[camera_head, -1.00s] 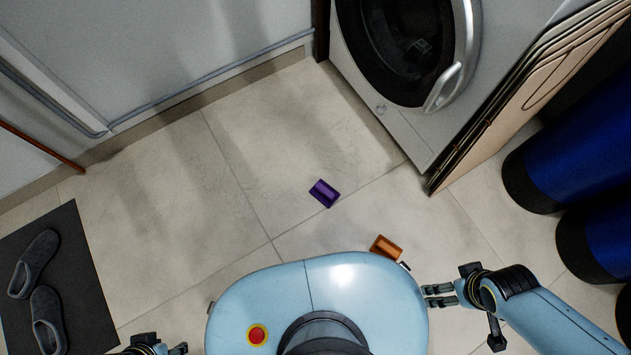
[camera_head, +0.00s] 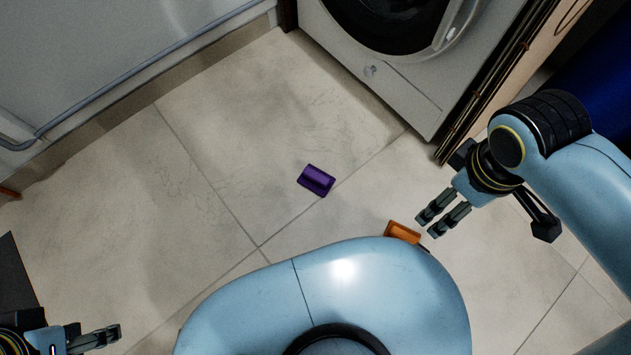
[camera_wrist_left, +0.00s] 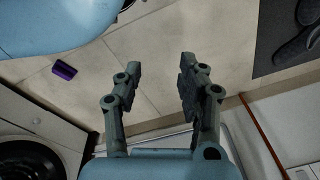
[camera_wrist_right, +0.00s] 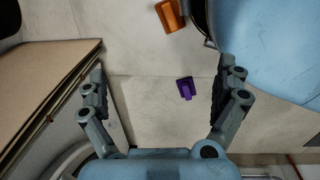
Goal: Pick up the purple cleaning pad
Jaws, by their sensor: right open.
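The purple cleaning pad (camera_head: 316,180) lies on the tiled floor in front of the washing machine, with a raised grip on top. It also shows in the left wrist view (camera_wrist_left: 64,69) and, between the fingers, in the right wrist view (camera_wrist_right: 186,88). My right gripper (camera_head: 428,224) is open and empty, to the right of the pad and lower in the head view, apart from it. My left gripper (camera_head: 119,334) is at the lower left, far from the pad; its fingers stand apart with nothing between them in the left wrist view (camera_wrist_left: 158,72).
An orange pad (camera_head: 402,232) lies on the floor close to my base, beside the right gripper. The washing machine (camera_head: 385,65) and leaning panels (camera_head: 490,85) stand beyond. A dark mat (camera_head: 14,280) is at the far left. The floor around the purple pad is clear.

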